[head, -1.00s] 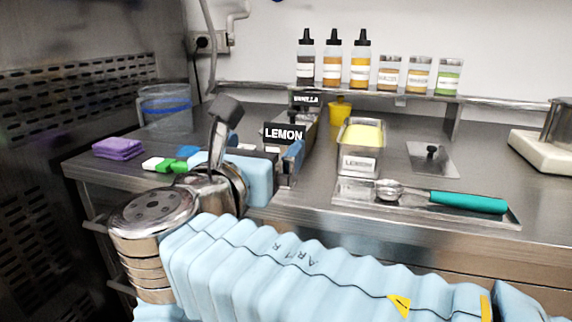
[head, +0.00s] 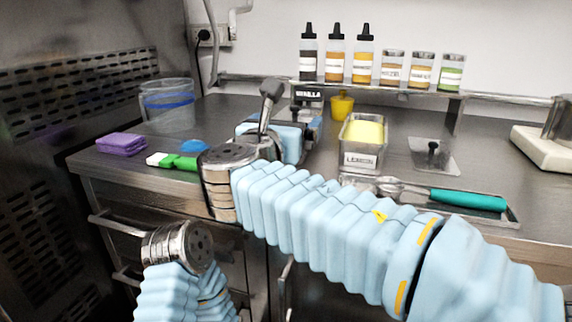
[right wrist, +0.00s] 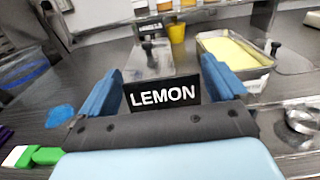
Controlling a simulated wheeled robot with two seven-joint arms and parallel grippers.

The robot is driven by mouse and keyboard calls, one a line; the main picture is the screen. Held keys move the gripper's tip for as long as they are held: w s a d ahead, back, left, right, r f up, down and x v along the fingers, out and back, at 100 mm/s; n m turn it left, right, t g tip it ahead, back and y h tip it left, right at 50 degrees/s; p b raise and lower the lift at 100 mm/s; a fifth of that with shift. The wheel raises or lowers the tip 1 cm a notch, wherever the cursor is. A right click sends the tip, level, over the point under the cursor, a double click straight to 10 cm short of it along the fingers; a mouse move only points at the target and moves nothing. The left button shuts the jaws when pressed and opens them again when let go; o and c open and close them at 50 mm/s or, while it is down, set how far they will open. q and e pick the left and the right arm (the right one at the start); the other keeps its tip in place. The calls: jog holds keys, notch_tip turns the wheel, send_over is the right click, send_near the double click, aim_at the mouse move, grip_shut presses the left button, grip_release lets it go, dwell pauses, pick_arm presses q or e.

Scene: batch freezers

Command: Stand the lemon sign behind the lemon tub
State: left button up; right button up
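The lemon tub (head: 362,158) is a metal pan of yellow ice cream with a LEMON label on its front, on the steel counter. In the right wrist view it stands at the upper right (right wrist: 255,82). The black sign lettered LEMON (right wrist: 162,97) is upright between the blue fingers of my right gripper (right wrist: 165,78), which touch its two side edges. In the head view my right gripper (head: 298,130) is left of the tub, and the lemon sign is hidden there. My left gripper is out of view.
A VANILLA sign (head: 308,94) and a yellow cup (head: 342,105) stand at the back, below a shelf of bottles and jars. A lid with a black knob (head: 433,158) lies right of the tub. A tray with a teal-handled scoop (head: 467,199) lies in front.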

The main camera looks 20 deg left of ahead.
jog(key=c, duration=1.1)
